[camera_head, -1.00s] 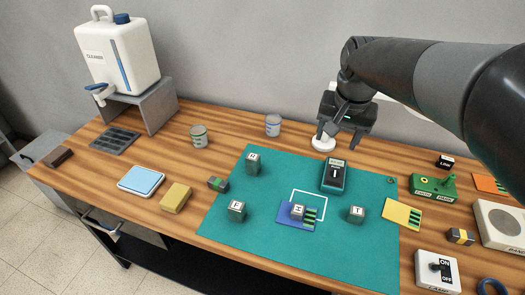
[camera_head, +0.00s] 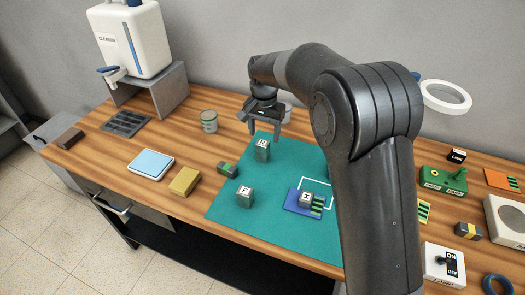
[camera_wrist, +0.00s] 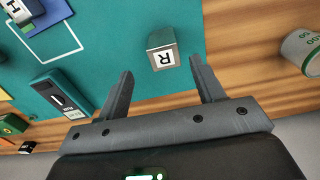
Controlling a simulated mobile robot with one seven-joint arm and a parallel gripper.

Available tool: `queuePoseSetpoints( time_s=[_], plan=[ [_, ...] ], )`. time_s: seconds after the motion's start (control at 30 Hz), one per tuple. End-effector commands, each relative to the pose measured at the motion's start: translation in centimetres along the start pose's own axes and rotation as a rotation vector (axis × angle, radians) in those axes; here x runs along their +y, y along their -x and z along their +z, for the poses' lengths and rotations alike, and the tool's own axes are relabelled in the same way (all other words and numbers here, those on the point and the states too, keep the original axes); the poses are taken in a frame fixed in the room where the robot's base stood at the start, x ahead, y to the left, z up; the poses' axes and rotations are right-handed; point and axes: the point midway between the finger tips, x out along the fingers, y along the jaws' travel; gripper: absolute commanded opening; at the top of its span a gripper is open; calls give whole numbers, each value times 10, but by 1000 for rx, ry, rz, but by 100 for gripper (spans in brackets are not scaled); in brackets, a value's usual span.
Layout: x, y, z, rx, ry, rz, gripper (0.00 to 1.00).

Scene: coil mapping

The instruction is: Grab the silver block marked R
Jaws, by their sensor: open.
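The silver block marked R (camera_head: 262,149) stands upright near the far left corner of the green mat (camera_head: 232,226). In the wrist view the R block (camera_wrist: 162,49) shows its white label, just beyond and between the fingertips. My gripper (camera_head: 265,134) is open and empty, above and just behind the block, with its fingers pointing down. Its two fingers also show in the wrist view (camera_wrist: 160,68), spread wide, with the block apart from them. My arm hides the right part of the mat in the head view.
Other marked blocks stand on the mat: one at left (camera_head: 245,197) and one on a blue card (camera_head: 292,207). A glass beaker (camera_head: 209,121) stands behind left. A green-black block (camera_head: 227,169) sits near the mat's left edge.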

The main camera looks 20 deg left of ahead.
Motion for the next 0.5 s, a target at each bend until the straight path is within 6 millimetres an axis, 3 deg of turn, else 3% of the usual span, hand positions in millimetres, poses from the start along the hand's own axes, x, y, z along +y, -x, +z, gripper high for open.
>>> queuePoseSetpoints(
  time_s=[0.1, 0.5],
  plan=[
    [0, -19, 0, -2, 0, 1, 62],
    [-4, -54, 0, -2, 0, 2, 62]
  ],
)
